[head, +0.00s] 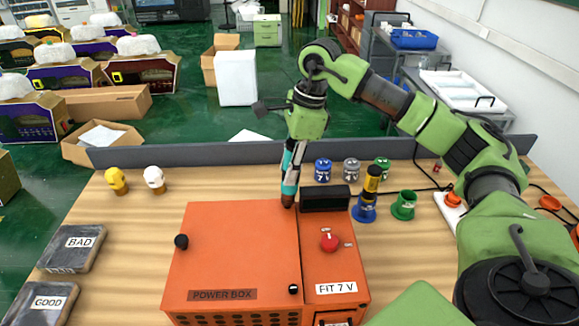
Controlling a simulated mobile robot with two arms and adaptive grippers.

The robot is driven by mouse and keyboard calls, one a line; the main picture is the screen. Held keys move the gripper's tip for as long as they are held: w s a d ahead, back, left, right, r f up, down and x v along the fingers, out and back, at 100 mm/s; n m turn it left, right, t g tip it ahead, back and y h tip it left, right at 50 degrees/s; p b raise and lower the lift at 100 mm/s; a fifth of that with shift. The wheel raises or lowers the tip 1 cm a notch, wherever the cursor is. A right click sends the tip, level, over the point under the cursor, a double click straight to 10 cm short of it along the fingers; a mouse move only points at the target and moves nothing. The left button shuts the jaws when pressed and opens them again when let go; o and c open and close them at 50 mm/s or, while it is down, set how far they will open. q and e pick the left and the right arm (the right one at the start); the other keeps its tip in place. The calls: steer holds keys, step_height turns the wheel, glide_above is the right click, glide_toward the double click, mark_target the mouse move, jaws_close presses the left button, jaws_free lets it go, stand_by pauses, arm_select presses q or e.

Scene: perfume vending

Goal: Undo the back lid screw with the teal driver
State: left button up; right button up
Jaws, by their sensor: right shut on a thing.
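The orange power box (230,245) stands on the wooden table with its lid closed. My right gripper (294,146) is above the lid's back right corner, shut on the teal driver (290,186). The driver points down, nearly upright, and its lower end meets the box near that corner. The back lid screw cannot be made out; the driver's end covers that spot. A small black screw (293,289) shows at the lid's front right corner, and a black knob (181,241) at its left side. My left gripper is not in view.
A black display block (325,198) sits close right of the driver, with a red dial (329,240) in front. Blue, grey and green cans, a yellow-black piece on a blue holder (364,209) and a green holder (403,205) stand right. Dark GOOD and BAD trays lie left.

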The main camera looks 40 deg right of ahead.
mark_target(291, 142)
steer(key=shift+f+b, duration=0.6)
steer(key=shift+f, duration=0.1)
stand_by(0.6)
steer(key=shift+s+f, duration=0.15)
steer(key=shift+f, duration=0.05)
stand_by(2.5)
steer(key=shift+r, duration=0.1)
steer(key=shift+w+r+p, duration=0.2)
steer(key=shift+r+p, duration=0.55)
steer(key=shift+r, duration=0.15)
steer(key=shift+w+a+p+v, duration=0.15)
steer(key=shift+p+v, duration=0.45)
steer(key=shift+v, duration=0.3)
steer(key=shift+a+p+v, duration=0.2)
steer(key=shift+p+v, duration=0.35)
steer(key=shift+v, duration=0.35)
steer(key=shift+w+a+p+v, duration=0.15)
steer(key=shift+p+v, duration=0.45)
steer(key=shift+v, duration=0.3)
steer(key=shift+s+r, duration=0.1)
